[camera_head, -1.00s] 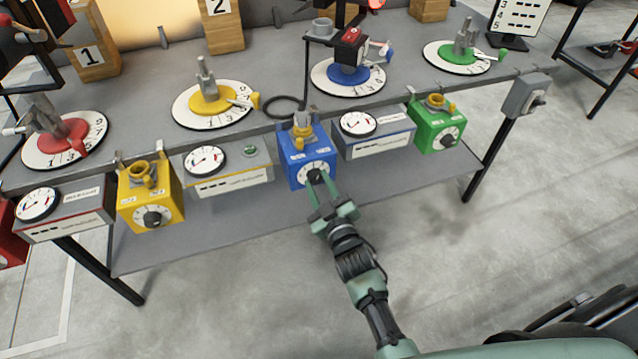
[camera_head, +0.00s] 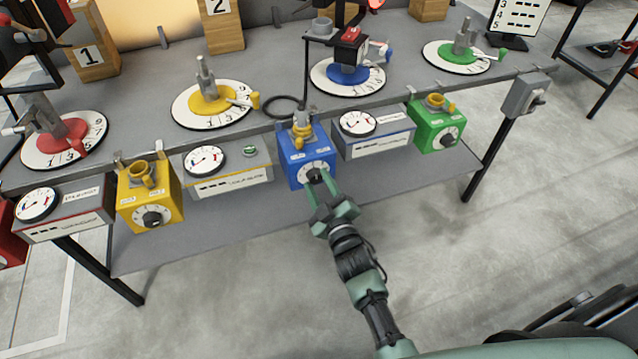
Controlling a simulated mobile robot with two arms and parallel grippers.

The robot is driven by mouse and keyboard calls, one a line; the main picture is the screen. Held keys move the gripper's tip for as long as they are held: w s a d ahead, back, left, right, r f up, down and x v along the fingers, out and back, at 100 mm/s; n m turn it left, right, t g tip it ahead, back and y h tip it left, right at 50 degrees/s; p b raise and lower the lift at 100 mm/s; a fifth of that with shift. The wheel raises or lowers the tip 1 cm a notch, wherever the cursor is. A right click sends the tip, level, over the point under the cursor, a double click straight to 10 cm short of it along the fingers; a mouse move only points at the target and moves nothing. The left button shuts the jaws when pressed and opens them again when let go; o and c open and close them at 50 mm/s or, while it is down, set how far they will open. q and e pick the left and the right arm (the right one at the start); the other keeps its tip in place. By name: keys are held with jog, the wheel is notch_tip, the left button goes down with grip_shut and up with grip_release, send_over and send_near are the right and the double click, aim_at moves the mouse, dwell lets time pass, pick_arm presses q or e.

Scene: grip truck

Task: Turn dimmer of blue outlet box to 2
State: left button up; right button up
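The blue outlet box (camera_head: 297,157) hangs on the front edge of the workbench, in the middle of the head view. Its front has a round white dial with a black dimmer knob (camera_head: 313,175). A yellow plug sits in the socket on its top. My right gripper (camera_head: 320,187) reaches up from below, with its fingertips at the knob, one on either side. The fingers look closed around the knob, though their contact is small and partly hidden. The knob's setting is too small to read. My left gripper is not in view.
A yellow outlet box (camera_head: 148,195) and a green outlet box (camera_head: 435,126) hang on the same edge. Gauge boxes (camera_head: 228,170) (camera_head: 374,135) flank the blue box closely. A lower shelf (camera_head: 235,227) lies behind my gripper. The floor in front is clear.

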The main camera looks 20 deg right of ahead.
jog(key=shift+o, duration=0.5)
jog(key=s, duration=0.7)
jog(key=shift+s, duration=0.4)
jog(key=shift+d, duration=0.1)
